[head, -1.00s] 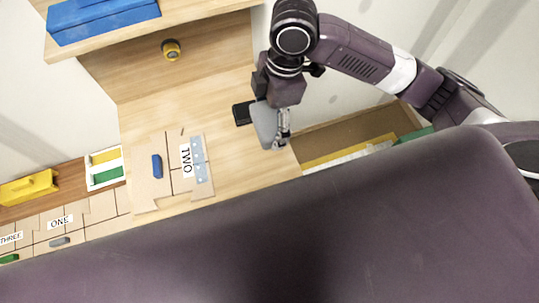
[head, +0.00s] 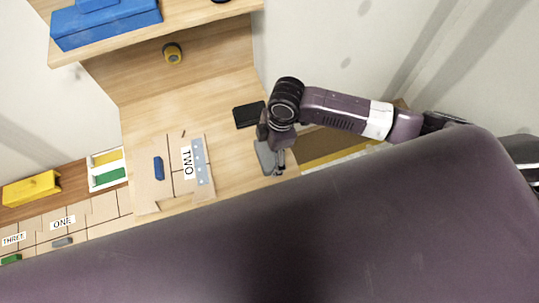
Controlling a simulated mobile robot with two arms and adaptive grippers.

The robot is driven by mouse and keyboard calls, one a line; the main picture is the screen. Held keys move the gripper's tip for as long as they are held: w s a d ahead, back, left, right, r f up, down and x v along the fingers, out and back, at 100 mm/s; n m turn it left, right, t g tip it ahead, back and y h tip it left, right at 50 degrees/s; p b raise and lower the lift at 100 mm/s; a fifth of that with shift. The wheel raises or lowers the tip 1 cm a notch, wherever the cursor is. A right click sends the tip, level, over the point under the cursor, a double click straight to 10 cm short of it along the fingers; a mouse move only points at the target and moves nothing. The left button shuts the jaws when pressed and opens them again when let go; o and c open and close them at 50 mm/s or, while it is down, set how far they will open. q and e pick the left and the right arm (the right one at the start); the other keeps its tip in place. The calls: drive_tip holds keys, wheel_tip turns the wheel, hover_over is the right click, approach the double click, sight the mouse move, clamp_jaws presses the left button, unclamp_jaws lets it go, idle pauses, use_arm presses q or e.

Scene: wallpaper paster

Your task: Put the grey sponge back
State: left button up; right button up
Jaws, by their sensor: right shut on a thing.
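The grey sponge (head: 264,155) is a flat, grey, block-like piece in my right gripper (head: 278,165), over the front right part of the wooden worktop (head: 225,140). The gripper is shut on it, and the wrist hides part of the grip. I cannot tell whether the sponge touches the worktop. A white tray (head: 92,174) at the left holds a yellow sponge (head: 107,157) and a green sponge (head: 111,175), with a pale strip between them. My left gripper is not in view.
A black block (head: 248,115) lies on the worktop just behind my right gripper. A blue-handled board labelled TWO (head: 187,163) lies left of it. A yellow box (head: 30,188) stands at the far left. A blue case (head: 105,22) rests on the upper shelf.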

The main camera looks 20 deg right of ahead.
sight(270, 158)
drive_tip(key=shift+f+p, duration=0.6)
drive_tip(key=shift+f, duration=0.7)
drive_tip(key=shift+f, duration=0.15)
drive_tip(key=shift+f, duration=0.1)
drive_tip(key=o, duration=1.1)
drive_tip(key=shift+o, duration=0.2)
